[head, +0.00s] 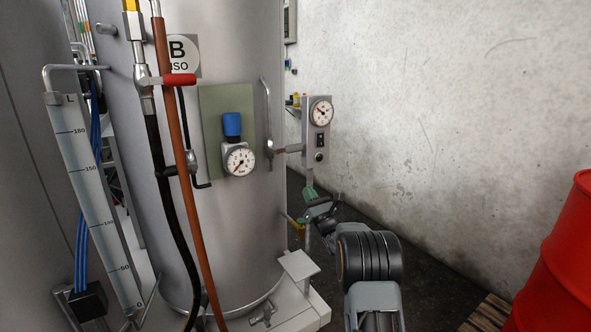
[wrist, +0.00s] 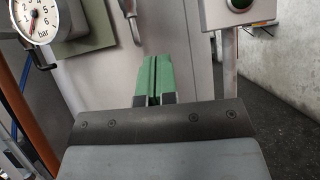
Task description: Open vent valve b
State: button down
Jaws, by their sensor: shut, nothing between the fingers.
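The large grey tank marked B (head: 179,54) fills the middle of the head view. On its right side a thin bent pipe runs down to a small valve (head: 270,150), with a short lever (head: 282,151) pointing right. No label names it as vent valve b. My gripper (head: 309,193) is below and right of this valve, apart from it. Its green fingers are shut and empty, and they also show in the wrist view (wrist: 153,80).
A grey box with a gauge (head: 318,125) stands on a post right of the tank. A red-handled valve (head: 178,80) and hoses are on the tank's left front. A red drum (head: 562,250) stands at far right. The floor between is free.

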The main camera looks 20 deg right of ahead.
aim_at(290, 149)
jog(key=w+a+r+n+p, duration=0.1)
jog(key=w+r+p, duration=0.1)
jog(key=w+r, duration=0.6)
jog(key=shift+w+a+r+y, duration=0.3)
jog(key=shift+w+r, duration=0.05)
jog(key=shift+r, duration=0.15)
jog(key=shift+d, duration=0.15)
